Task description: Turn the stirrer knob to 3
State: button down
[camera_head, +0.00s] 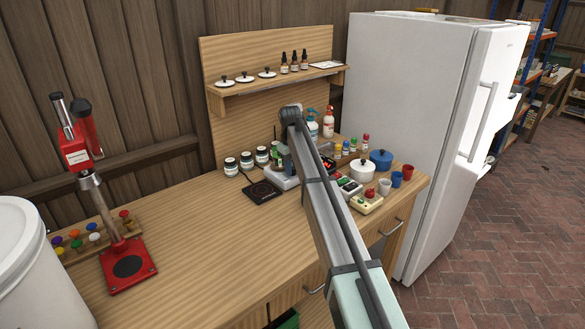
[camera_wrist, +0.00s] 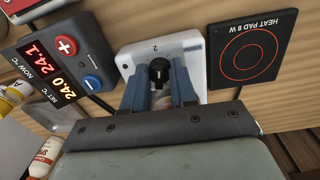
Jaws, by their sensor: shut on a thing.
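The stirrer (camera_wrist: 193,58) is a white box with a rounded edge. A black knob (camera_wrist: 158,72) stands on its face in the wrist view, and a figure 2 is printed above the knob. My gripper (camera_wrist: 157,77) has its two blue-grey fingers on either side of the knob, shut on it. Which figure the knob points to is too small to tell. In the head view the pale stirrer (camera_head: 284,180) shows partly behind my arm, which hides the knob and my fingers.
A black heat pad (camera_wrist: 245,48) lies right of the stirrer in the wrist view. A temperature controller (camera_wrist: 70,55) with red and blue buttons stands left. Jars (camera_head: 246,161), pots (camera_head: 362,171) and bottles crowd the bench around my arm. The bench's left middle is clear.

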jog(key=m, duration=0.6)
jog(key=shift+m, duration=0.3)
dwell(0.4)
jog(key=c, duration=0.9)
grip_release()
notch_tip(320, 180, up, 14)
jog(key=shift+a, duration=0.35)
jog(key=shift+f, duration=0.1)
